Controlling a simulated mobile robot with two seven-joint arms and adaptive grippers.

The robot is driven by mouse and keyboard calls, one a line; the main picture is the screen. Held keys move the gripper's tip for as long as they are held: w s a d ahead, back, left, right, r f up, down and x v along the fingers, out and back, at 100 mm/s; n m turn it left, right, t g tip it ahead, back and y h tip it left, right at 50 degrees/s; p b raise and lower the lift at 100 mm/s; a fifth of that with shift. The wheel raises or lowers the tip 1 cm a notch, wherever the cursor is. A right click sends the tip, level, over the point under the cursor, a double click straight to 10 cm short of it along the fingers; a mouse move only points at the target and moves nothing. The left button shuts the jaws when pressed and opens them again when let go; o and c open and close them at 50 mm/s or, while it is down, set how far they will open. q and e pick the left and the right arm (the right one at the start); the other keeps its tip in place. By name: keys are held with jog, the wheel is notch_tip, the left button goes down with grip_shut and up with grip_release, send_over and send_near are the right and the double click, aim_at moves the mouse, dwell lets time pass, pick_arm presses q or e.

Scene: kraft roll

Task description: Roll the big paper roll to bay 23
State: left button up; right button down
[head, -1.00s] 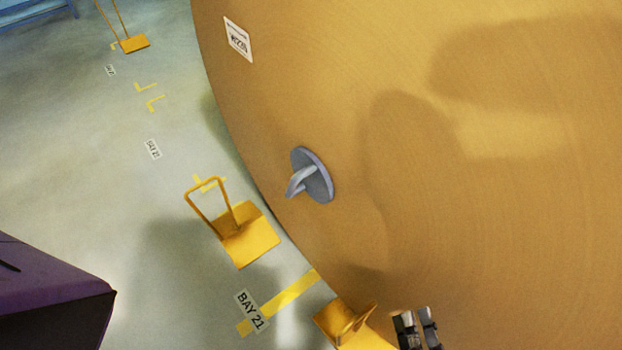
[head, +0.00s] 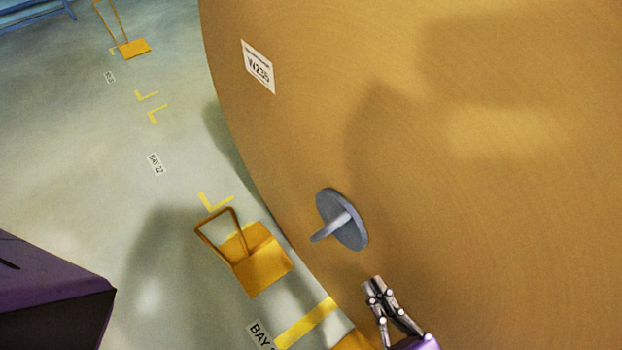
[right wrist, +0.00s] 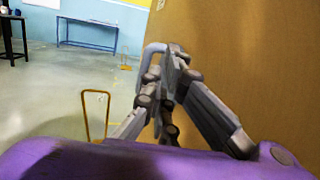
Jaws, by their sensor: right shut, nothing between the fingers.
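The big paper roll (head: 470,150) is brown and fills most of the head view. Its flat face carries a white label (head: 258,67) reading W235 and a grey round hub with a bar handle (head: 341,219). My right gripper (head: 373,284) is shut and empty just below the handle, in front of the roll face. In the right wrist view the handle (right wrist: 153,52) shows just beyond the shut fingertips; I cannot tell whether they touch it. Floor labels for bay 21 (head: 262,334), bay 22 (head: 156,163) and bay 23 (head: 109,77) run up the left. My left gripper is not in view.
A yellow wedge with a hoop handle (head: 257,262) sits on the floor close to the roll's left edge. Another yellow wedge (head: 134,48) stands far off. Yellow corner marks (head: 147,96) lie between them.

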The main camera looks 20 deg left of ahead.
jog(key=p+x, duration=0.1)
jog(key=x, duration=0.9)
jog(key=shift+a, duration=0.2)
jog(key=shift+w, duration=0.2)
